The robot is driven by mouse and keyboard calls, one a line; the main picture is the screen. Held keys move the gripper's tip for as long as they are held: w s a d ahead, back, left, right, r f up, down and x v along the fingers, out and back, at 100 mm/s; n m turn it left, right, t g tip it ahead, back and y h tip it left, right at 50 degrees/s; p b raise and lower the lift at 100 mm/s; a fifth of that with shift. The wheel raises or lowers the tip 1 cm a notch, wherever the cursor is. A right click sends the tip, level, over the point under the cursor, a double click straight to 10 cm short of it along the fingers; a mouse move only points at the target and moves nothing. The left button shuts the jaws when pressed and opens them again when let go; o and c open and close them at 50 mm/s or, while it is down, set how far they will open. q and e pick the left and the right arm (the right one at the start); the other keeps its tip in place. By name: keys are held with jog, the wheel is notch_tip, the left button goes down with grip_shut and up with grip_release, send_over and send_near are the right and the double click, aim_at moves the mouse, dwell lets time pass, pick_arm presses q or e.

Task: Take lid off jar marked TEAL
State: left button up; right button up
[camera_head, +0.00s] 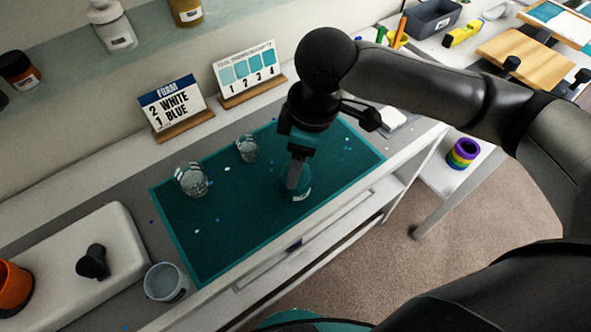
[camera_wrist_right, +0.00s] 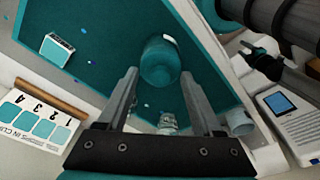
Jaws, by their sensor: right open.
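The teal jar (camera_head: 297,190) stands on the teal mat (camera_head: 235,235) near its front edge, partly hidden by my right gripper (camera_head: 297,178). In the right wrist view the jar (camera_wrist_right: 160,62) shows a teal top and a pale label patch; the label's text is not readable. My right gripper (camera_wrist_right: 160,95) is open and pointed down at the jar, which appears beyond and between the fingertips, with no contact visible. A dark gripper-like part at the right of the wrist view looks like my left gripper (camera_wrist_right: 268,64); its jaws are unclear.
Two clear cups (camera_head: 190,180) (camera_head: 247,148) stand on the mat's left half. Another cup (camera_head: 166,283) stands off its left corner, by a white device (camera_head: 60,250). A recipe card (camera_head: 172,104) and swatch card (camera_head: 248,75) stand behind. The mat's front middle is clear.

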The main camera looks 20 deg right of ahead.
grip_shut()
dwell(0.5)
